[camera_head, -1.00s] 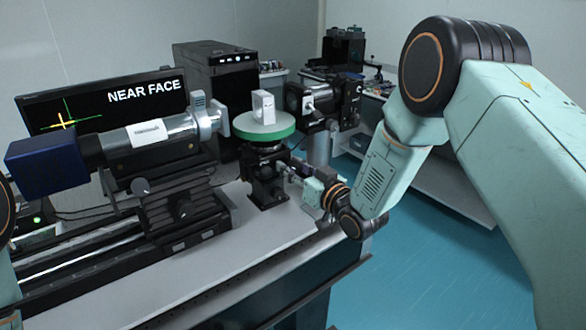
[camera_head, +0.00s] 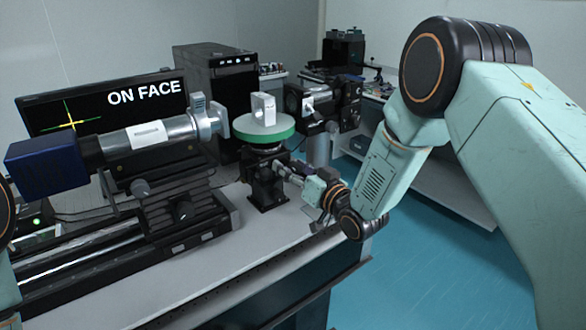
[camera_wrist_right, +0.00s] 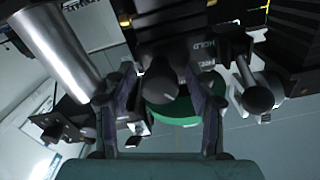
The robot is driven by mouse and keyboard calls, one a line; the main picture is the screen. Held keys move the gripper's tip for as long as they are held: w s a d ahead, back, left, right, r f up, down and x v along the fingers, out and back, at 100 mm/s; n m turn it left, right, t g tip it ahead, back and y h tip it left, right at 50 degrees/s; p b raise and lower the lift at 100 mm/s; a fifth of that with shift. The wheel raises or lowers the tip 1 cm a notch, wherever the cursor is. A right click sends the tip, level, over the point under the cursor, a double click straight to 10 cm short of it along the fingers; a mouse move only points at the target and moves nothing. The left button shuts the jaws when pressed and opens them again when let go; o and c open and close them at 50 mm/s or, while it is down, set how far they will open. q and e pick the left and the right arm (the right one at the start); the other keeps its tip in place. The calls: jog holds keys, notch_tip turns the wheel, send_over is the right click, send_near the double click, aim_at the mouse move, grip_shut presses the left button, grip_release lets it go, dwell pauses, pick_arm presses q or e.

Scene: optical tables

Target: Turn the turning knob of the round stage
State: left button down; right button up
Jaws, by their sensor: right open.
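The round stage (camera_head: 252,138) has a green rim and a pale top and sits on a black mount (camera_head: 266,190). A small whitish block (camera_head: 263,109) stands upright on it. My right gripper (camera_head: 284,173) reaches in low from the right, at the mount's right side. The turning knob is hard to make out there in the head view. In the right wrist view a dark rounded knob (camera_wrist_right: 159,82) shows between the open fingers of my right gripper (camera_wrist_right: 158,88), with the green stage (camera_wrist_right: 172,110) behind it. Whether the fingers touch it I cannot tell. My left gripper is out of view.
A screen (camera_head: 100,108) reads "ON FACE" beside a yellow-green cross. A silver tube with a blue end (camera_head: 48,167) stands left of the stage on a black rail. A dark optical device (camera_head: 325,103) stands right of it. The table front is clear.

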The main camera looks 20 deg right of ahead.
jog(key=shift+f, duration=0.1)
jog(key=v, duration=1.2)
jog(key=s+f+m+g+h+b, duration=0.15)
jog(key=s+f+g, duration=0.35)
jog(key=f, duration=0.5)
jog(key=s+f+g+h+b, duration=0.1)
jog(key=s+f+g+h, duration=0.25)
jog(key=s+f, duration=0.55)
jog(key=s+f+g+b, duration=0.3)
jog(key=s+f+g, duration=0.1)
jog(key=s+f, duration=0.5)
jog(key=s+f+g+h+b, duration=0.1)
jog(key=s+f+g+b, duration=0.2)
jog(key=s+f, duration=0.5)
jog(key=s+g, duration=0.1)
jog(key=s, duration=0.5)
jog(key=shift+f+b, duration=0.3)
jog(key=shift+f, duration=0.05)
